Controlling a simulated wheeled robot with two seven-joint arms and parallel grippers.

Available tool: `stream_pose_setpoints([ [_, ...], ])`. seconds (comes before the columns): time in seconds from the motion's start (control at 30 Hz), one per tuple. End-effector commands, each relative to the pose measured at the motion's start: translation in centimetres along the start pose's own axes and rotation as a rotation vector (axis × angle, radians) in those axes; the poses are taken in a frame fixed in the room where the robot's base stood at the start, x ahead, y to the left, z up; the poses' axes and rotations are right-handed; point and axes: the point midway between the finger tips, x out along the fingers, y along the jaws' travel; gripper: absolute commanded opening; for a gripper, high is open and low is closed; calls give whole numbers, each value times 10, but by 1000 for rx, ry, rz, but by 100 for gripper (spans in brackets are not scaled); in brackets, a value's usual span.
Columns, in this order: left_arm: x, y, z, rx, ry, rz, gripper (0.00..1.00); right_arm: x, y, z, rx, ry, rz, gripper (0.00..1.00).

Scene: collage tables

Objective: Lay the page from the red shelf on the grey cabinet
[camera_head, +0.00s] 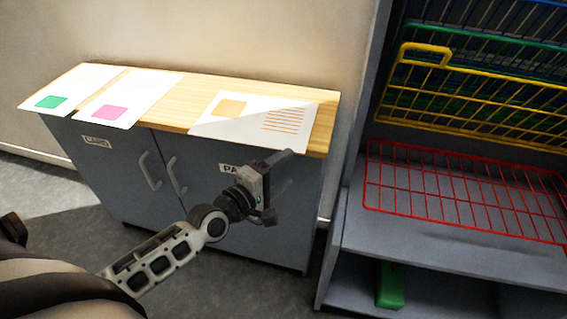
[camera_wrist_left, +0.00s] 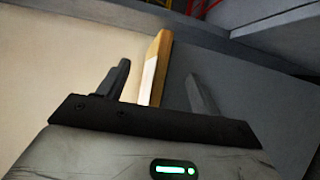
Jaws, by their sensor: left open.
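The grey cabinet (camera_head: 110,180) has a wooden top. A white page with an orange square and orange lines (camera_head: 245,123) lies on the right part of that top, its near edge at the front edge. The red shelf (camera_head: 450,200), a wire rack at right, looks bare. My left gripper (camera_head: 280,160) is in front of the cabinet, near the page's front right corner. In the left wrist view, my left gripper (camera_wrist_left: 160,88) has its fingers apart, with the wooden top's edge and a white strip of page (camera_wrist_left: 148,80) showing beyond and between them. My right gripper is out of view.
Pages with a green square (camera_head: 75,82) and a pink square (camera_head: 135,92) lie on the top's left part, reaching its front edge. Yellow (camera_head: 425,50), green and blue wire racks are above the red shelf. A green block (camera_head: 390,285) sits below it.

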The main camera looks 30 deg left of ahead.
Motion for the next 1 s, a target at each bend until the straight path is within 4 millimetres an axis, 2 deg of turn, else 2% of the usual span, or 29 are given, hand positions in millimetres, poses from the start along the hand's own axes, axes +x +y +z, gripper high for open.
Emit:
stream_pose_setpoints([
  [0.27,-2,7,1,1,0,2,65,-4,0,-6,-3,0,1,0],
  [0.63,-26,49,14,0,0,1,65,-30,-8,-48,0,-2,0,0],
  [1.0,-30,48,16,1,1,3,65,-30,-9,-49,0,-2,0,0],
])
